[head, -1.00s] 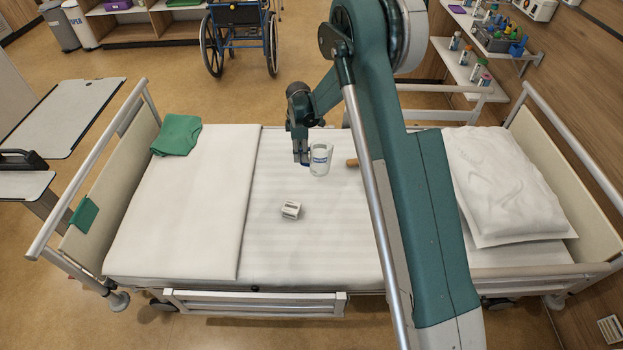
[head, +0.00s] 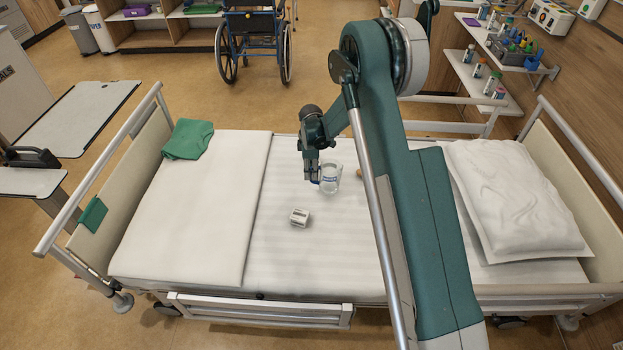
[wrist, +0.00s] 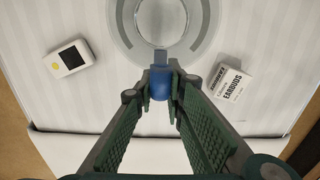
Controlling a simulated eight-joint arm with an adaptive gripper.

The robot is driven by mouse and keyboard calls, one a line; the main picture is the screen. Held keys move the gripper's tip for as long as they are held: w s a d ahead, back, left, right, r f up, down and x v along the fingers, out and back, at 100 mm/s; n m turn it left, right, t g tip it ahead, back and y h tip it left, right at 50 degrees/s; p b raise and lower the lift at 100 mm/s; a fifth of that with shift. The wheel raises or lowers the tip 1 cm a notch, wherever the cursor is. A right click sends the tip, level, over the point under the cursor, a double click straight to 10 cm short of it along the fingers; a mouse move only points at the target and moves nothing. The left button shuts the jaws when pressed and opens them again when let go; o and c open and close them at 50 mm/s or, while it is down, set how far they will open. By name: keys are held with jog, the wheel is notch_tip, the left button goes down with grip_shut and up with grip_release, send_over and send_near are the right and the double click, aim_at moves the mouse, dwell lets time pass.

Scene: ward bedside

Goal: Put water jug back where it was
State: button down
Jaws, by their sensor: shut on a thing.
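The water jug (head: 331,180) is clear with a blue handle and looks upright in the head view, over the middle of the bed. In the wrist view its round rim (wrist: 205,38) shows from above, cut off by the top edge. My gripper (head: 315,181) is at the jug's left side in the head view. In the wrist view its fingertips (wrist: 160,80) are closed on the blue handle (wrist: 159,84). I cannot tell whether the jug's base touches the sheet.
A white earbuds box (head: 300,217) lies on the bed in front of the jug. A small white device with a dark screen (wrist: 70,59) shows in the wrist view. A folded blanket (head: 195,215) lies left, a pillow (head: 512,195) right. My arm hides part of the bed.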

jog(key=shift+f+b, duration=0.35)
jog(key=shift+f, duration=1.35)
jog(key=c, duration=2.4)
grip_release()
jog(key=shift+o, duration=0.2)
notch_tip(320, 180, up, 12)
jog(key=shift+r+p, duration=0.1)
jog(key=shift+p, duration=1.1)
